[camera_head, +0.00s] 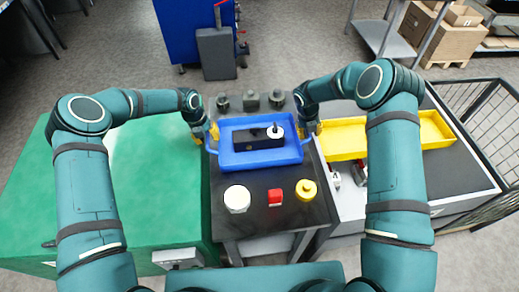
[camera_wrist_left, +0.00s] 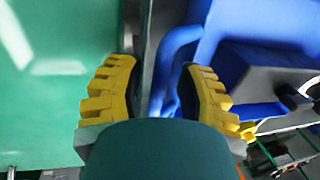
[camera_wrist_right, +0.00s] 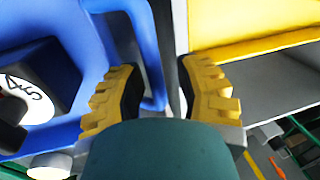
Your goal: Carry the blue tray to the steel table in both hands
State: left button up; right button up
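The blue tray (camera_head: 237,159) sits on a dark-topped table (camera_head: 295,210) and holds a black block with a white dial (camera_head: 274,132). A blue loop handle sticks out at each short side. My left gripper (camera_head: 207,134) is at the tray's left side, open, with the left handle (camera_wrist_left: 172,65) between its yellow fingers. My right gripper (camera_head: 312,127) is at the right side, open, with the right handle (camera_wrist_right: 152,55) between its fingers. Neither gripper visibly clamps its handle. I cannot tell which surface is the steel table.
A white round piece (camera_head: 237,199), red block (camera_head: 275,197) and yellow round piece (camera_head: 307,189) stand before the tray. Dark pieces (camera_head: 251,101) stand behind it. A green table (camera_head: 150,185) is left; a yellow bin (camera_head: 437,128) and wire fence (camera_head: 488,110) are right.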

jog(key=shift+a, duration=0.1)
pick_arm(q)
notch_tip(320, 180, up, 8)
jog(key=a, duration=0.1)
jog(key=shift+a, duration=0.25)
pick_arm(e)
notch_tip(320, 180, up, 12)
jog(key=a, duration=0.2)
jog(key=shift+a, duration=0.15)
dwell(0.3)
pick_arm(q)
jog(key=shift+s+f, duration=0.1)
pick_arm(e)
jog(key=shift+s+f, duration=0.1)
jog(key=shift+f, duration=0.05)
